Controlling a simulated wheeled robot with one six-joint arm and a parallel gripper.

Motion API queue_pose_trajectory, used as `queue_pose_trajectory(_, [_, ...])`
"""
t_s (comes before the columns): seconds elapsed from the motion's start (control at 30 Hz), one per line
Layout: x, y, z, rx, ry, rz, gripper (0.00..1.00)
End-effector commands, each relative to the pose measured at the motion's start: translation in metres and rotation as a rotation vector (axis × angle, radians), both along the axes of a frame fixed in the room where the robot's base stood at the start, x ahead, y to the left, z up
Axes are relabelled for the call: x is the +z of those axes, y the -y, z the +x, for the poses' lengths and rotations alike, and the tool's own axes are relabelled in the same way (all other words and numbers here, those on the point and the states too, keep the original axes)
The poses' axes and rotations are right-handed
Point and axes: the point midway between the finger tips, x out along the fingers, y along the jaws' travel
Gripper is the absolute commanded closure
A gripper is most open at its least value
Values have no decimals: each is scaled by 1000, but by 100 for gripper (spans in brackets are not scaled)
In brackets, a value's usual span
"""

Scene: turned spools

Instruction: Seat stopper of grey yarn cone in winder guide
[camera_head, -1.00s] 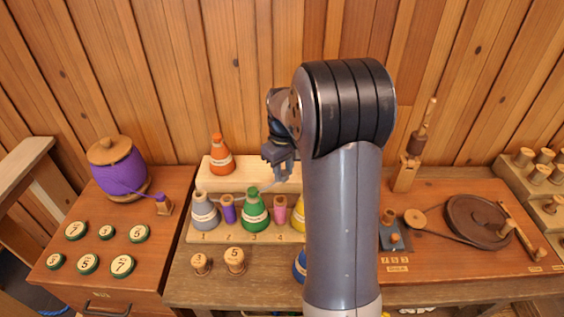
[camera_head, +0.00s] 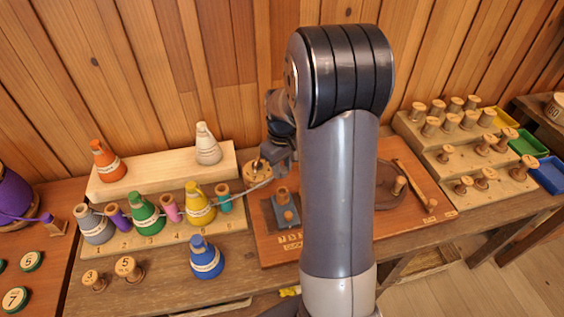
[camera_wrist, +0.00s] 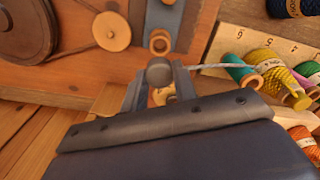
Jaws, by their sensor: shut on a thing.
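The grey yarn cone (camera_head: 95,226) stands at the left end of the numbered rack, at place 1. My gripper (camera_head: 275,160) is over the left back part of the winder board, partly hidden by my own arm. In the wrist view my gripper (camera_wrist: 158,82) is shut on a small round stopper (camera_wrist: 158,70). A grey yarn strand (camera_wrist: 215,66) runs from it towards the rack. A round wooden piece (camera_head: 258,173), perhaps the winder guide, is just below the gripper. Wood also shows between the fingers in the wrist view (camera_wrist: 163,95). I cannot tell whether the stopper touches it.
The winder board has a blue-grey pad (camera_head: 268,212) with a small spool and a large wheel (camera_head: 385,185). The rack (camera_head: 165,235) holds several cones and spools. A blue cone (camera_head: 206,258) stands in front. A stepped spool stand (camera_head: 470,165) is at right.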

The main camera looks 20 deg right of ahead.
Motion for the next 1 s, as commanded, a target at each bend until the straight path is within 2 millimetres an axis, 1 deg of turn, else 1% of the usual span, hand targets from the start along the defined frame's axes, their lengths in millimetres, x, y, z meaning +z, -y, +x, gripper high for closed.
queue_pose_trajectory(0.17, [-9,0,0,0,-1,0,94])
queue_pose_trajectory(0.6, [-50,0,0,0,-1,1,94])
queue_pose_trajectory(0.73, [-55,0,0,0,-1,1,94])
queue_pose_trajectory(1.0, [-54,0,0,0,-1,0,94])
